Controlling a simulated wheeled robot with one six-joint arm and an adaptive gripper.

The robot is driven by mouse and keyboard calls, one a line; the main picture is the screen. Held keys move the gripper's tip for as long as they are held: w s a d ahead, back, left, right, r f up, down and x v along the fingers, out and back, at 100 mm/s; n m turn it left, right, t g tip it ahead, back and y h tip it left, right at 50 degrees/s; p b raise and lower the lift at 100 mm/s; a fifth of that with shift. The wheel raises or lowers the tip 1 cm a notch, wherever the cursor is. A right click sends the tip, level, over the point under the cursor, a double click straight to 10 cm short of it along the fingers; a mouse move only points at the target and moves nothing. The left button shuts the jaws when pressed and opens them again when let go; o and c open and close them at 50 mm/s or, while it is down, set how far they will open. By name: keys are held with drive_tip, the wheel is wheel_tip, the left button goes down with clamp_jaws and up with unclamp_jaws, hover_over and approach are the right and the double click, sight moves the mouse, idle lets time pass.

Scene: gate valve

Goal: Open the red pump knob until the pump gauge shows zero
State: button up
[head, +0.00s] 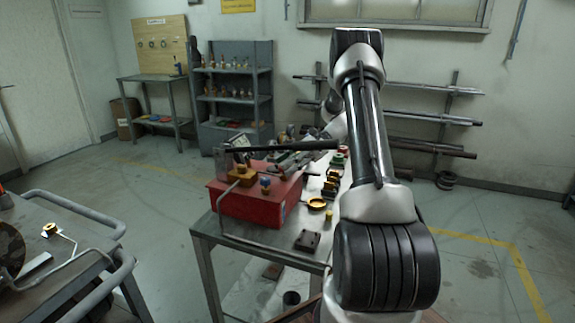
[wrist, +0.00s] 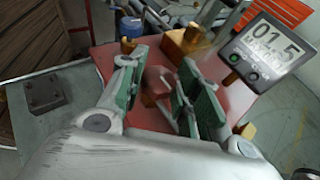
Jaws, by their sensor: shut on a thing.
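The red pump (head: 248,208) is a red box on the metal bench in the head view. Its red top (wrist: 110,62) fills the middle of the wrist view. The red pump knob (wrist: 157,80) stands between the green finger pads of my gripper (wrist: 164,76). My gripper is shut on the knob, and the pads partly hide it. In the head view, the knob cannot be made out clearly.
A blue cap (wrist: 129,27) and a brass block (wrist: 188,40) sit on the pump near my fingers. A long dark bar (head: 280,148) crosses above the pump. A yellow ring (head: 317,203) and a dark block (head: 307,241) lie on the bench to the right.

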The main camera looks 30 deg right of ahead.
drive_tip(key=o, duration=1)
drive_tip(key=w+v, duration=0.1)
drive_tip(key=v, duration=1.1)
drive_tip(key=shift+s, duration=0.45)
drive_tip(key=shift+d, duration=0.1)
